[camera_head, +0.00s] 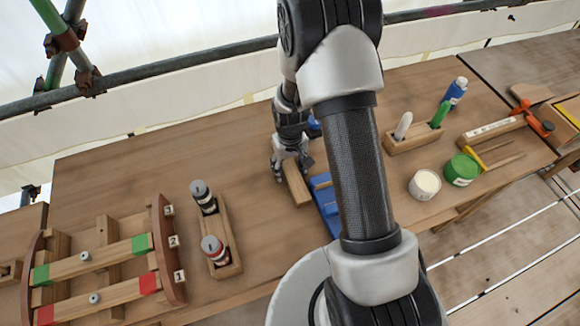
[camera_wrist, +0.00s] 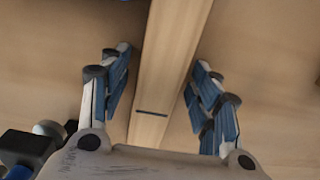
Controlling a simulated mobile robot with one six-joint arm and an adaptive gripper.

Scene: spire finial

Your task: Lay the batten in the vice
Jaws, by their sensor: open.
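A plain wooden batten (camera_head: 298,188) lies on the bench near the middle in the head view. My gripper (camera_head: 291,170) is over its far end, pointing down. In the wrist view the batten (camera_wrist: 172,50) runs between the two open fingers (camera_wrist: 158,84), with a gap on each side. A short dark line crosses its face there. A blue vice (camera_head: 326,200) stands just right of the batten in the head view. My arm hides much of the vice, and I cannot tell how its jaws stand.
A rack (camera_head: 166,245) on the left holds pieces with green and red ends. A wooden holder (camera_head: 228,250) with two canisters stands beside it. White (camera_head: 424,186) and green (camera_head: 461,170) tubs and a bottle holder (camera_head: 413,138) stand on the right. The back left bench is clear.

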